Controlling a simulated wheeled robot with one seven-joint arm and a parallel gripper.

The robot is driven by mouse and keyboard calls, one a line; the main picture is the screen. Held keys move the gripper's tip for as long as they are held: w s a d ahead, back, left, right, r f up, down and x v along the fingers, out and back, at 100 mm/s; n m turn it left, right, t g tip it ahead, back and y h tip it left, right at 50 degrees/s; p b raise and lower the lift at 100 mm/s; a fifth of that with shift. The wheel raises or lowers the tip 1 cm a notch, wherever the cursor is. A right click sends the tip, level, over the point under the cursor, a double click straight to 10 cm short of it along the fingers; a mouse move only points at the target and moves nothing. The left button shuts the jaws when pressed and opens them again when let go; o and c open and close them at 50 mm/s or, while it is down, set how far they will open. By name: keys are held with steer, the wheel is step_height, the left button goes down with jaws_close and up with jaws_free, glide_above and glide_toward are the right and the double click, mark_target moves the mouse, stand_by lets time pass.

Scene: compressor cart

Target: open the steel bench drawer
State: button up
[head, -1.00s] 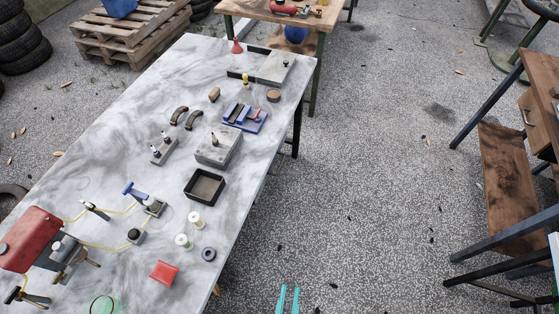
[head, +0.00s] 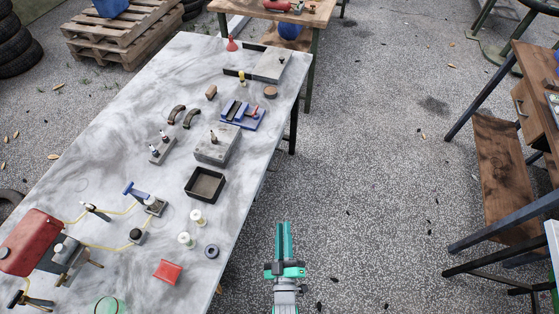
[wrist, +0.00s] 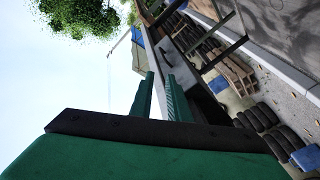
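The wooden bench at the right edge of the head view has a drawer front (head: 522,112) with a small metal handle (head: 519,106). It looks closed, and I cannot tell if this is the steel bench drawer. My gripper (head: 283,226) is in the air over the floor, right of the table's near part and well apart from both. In the wrist view its two green fingers (wrist: 160,80) stand apart with nothing between them. No drawer can be made out there.
The marble-topped table (head: 110,140) fills the left and carries a red tank (head: 32,243), a black tray (head: 205,185), spools and small tools. The paved floor (head: 370,180) is free between table and bench. The bench has dark legs and a low wooden shelf (head: 505,180).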

mark_target(280, 160)
steer(key=w+n, duration=0.1)
steer(key=w, duration=0.8)
steer(key=w+n+t, duration=0.1)
steer(key=w, duration=0.8)
steer(key=w+a+r+n, duration=0.1)
steer(key=w, duration=0.8)
steer(key=shift+w+n+t, duration=0.25)
steer(key=shift+n+t, duration=0.15)
steer(key=shift+a, duration=0.1)
jaws_close()
steer(key=shift+s+a, duration=0.1)
steer(key=shift+s, duration=0.05)
